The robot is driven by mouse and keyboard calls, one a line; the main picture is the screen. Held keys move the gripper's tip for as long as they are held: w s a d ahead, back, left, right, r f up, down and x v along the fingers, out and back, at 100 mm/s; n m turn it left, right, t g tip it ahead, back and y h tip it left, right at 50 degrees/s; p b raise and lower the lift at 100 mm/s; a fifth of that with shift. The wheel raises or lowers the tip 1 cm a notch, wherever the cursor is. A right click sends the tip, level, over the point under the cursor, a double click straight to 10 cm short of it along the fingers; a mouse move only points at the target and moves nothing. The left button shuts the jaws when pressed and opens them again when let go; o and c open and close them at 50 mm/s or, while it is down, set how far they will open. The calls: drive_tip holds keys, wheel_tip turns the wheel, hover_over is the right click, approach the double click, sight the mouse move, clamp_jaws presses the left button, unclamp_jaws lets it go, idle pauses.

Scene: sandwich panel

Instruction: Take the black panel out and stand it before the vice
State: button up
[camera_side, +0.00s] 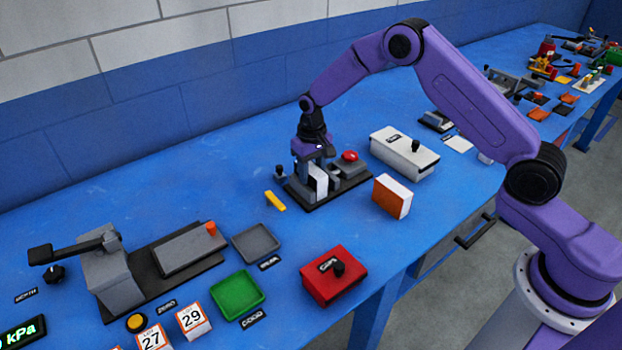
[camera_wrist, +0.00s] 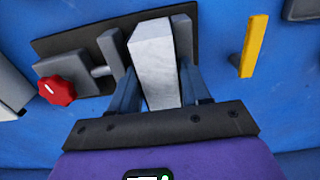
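A pale panel stands upright in the vice (camera_side: 352,180), between its jaws; in the wrist view the panel (camera_wrist: 158,70) shows a whitish top edge and side. I see no clearly black face on it; the side towards the wall is hidden. My gripper (camera_side: 314,165) is lowered over the vice. In the wrist view its two fingers (camera_wrist: 160,88) lie on either side of the panel, very close to it. Whether they touch it I cannot tell. The vice's red knob (camera_wrist: 57,90) is at the left in the wrist view.
An orange and white block (camera_side: 391,197) stands on the blue bench before the vice, towards the front edge. A yellow bar (camera_side: 275,201) lies left of the vice. A white lidded box (camera_side: 404,153) stands behind right; a red box (camera_side: 333,276) and a green tray (camera_side: 237,295) stand front left.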

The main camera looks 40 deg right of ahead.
sight(312, 169)
drive_tip(key=shift+c, duration=0.5)
wheel_tip(312, 169, up, 18)
idle(0.5)
idle(0.3)
drive_tip(key=s+d+f, duration=0.1)
drive_tip(key=s+f, duration=0.5)
drive_tip(key=s, duration=0.3)
drive_tip(key=s+d+f, duration=0.1)
drive_tip(key=s+f, duration=0.5)
drive_tip(key=s, duration=0.2)
drive_tip(key=shift+a+f, duration=0.15)
drive_tip(key=shift+f, duration=1.65)
drive_tip(key=shift+a+f, duration=0.1)
drive_tip(key=shift+f, duration=1.65)
drive_tip(key=shift+f, duration=0.15)
